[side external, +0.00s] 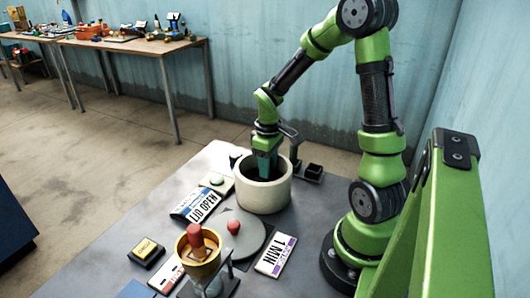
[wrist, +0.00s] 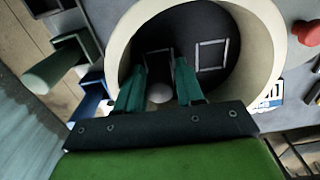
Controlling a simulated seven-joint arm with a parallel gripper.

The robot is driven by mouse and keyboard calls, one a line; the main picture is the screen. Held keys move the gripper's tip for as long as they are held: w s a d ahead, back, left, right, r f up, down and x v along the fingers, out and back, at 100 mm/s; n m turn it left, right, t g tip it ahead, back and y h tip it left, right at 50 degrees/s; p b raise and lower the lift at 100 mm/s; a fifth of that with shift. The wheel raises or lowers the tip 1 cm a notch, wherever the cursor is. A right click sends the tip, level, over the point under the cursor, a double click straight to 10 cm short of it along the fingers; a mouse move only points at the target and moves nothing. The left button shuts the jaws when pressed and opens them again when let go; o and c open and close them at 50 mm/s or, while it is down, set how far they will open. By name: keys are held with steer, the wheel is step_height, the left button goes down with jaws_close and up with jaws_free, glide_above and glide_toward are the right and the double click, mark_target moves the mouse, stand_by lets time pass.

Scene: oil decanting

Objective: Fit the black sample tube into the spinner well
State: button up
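My gripper (side external: 266,165) points down into the cream, round spinner (side external: 264,199). In the wrist view its two teal fingers (wrist: 161,66) stand apart inside the spinner (wrist: 262,28). The dark spinner floor shows two square-outlined wells: a left well (wrist: 158,51) in line with the gap between the fingers and a clear right well (wrist: 211,55). A pale rounded end (wrist: 160,93) shows between the fingers; I cannot tell whether it belongs to the black tube or whether the fingers grip it. The black tube's body cannot be made out against the dark interior.
A green tube (wrist: 48,72) stands in a holder beside the spinner, near a blue holder (wrist: 92,103). A grey disc lid (side external: 243,239) with a red knob lies in front of the spinner. A copper cup (side external: 199,264), a "LID OPEN" sign (side external: 198,204) and a "1 MIN" sign (side external: 276,255) are nearby.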

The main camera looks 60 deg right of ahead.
step_height(320, 180, up, 11)
steer(key=shift+r, duration=0.2)
steer(key=s+a+r+m+t+y, duration=0.1)
steer(key=s+a+r+m+t, duration=0.1)
steer(key=a, duration=0.6)
steer(key=s+a+r+m+t+y, duration=0.1)
steer(key=s+a+r+t, duration=0.3)
steer(key=a, duration=0.5)
steer(key=shift+a+r+m+t, duration=0.2)
steer(key=shift+r+m+t, duration=0.3)
steer(key=shift+t, duration=0.1)
